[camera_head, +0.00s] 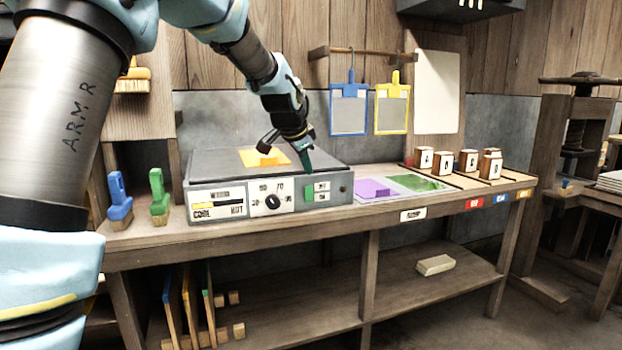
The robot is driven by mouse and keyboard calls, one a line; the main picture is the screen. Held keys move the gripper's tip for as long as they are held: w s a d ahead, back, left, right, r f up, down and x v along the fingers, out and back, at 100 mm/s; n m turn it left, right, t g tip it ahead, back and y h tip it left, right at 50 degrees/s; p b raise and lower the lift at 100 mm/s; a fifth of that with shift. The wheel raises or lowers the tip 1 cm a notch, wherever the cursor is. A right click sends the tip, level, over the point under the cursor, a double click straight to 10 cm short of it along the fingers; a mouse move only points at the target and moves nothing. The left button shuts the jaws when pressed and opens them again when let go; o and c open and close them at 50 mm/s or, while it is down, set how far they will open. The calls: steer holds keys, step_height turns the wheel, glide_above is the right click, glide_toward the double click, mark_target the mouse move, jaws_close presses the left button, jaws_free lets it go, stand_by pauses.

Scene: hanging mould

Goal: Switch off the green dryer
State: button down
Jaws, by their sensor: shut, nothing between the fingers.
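A grey box-shaped machine (222,191) with a dark flat top stands on the wooden bench. Its front has a COLD/HOT gauge, a black round dial (272,202), a panel with green switch parts (320,190) and a small dark red spot at the right. The body itself is grey, and I see no other dryer. My gripper (308,170) points down, shut and empty, at the front edge of the machine just above and left of the green switch parts. I cannot tell whether it touches the machine. The switch position is too small to read.
An orange-yellow piece (262,157) lies on the machine's top. Blue (119,203) and green (158,195) brushes stand left. Purple (373,189) and green (418,183) sheets and several labelled blocks lie right. Blue (349,110) and yellow (391,110) frames hang behind.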

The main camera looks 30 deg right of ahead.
steer(key=shift+w+v, duration=0.15)
steer(key=shift+v, duration=0.65)
steer(key=shift+w+v, duration=0.1)
steer(key=shift+v, duration=0.75)
steer(key=shift+r, duration=0.15)
steer(key=s+a+f+n+y, duration=0.1)
steer(key=a+f+n, duration=0.25)
steer(key=a, duration=0.45)
steer(key=s+a+f+n+g+y, duration=0.15)
steer(key=a+f, duration=0.25)
steer(key=a, duration=0.4)
steer(key=s+a+f+n+y, duration=0.1)
steer(key=a+f+n, duration=0.25)
steer(key=a, duration=0.45)
steer(key=s+a+f+n+g+y, duration=0.1)
steer(key=s+a+f+n, duration=0.3)
steer(key=s+a, duration=0.25)
steer(key=s+a+f+n+g+y, duration=0.1)
steer(key=s+a+f+n, duration=0.25)
steer(key=s+a, duration=0.35)
step_height(320, 180, up, 12)
steer(key=a+p, duration=0.2)
steer(key=p, duration=1)
steer(key=shift+s+a+r+n+p, duration=0.2)
steer(key=shift+s+n+p, duration=0.05)
steer(key=shift+n+p, duration=0.15)
steer(key=c, duration=1.6)
jaws_free()
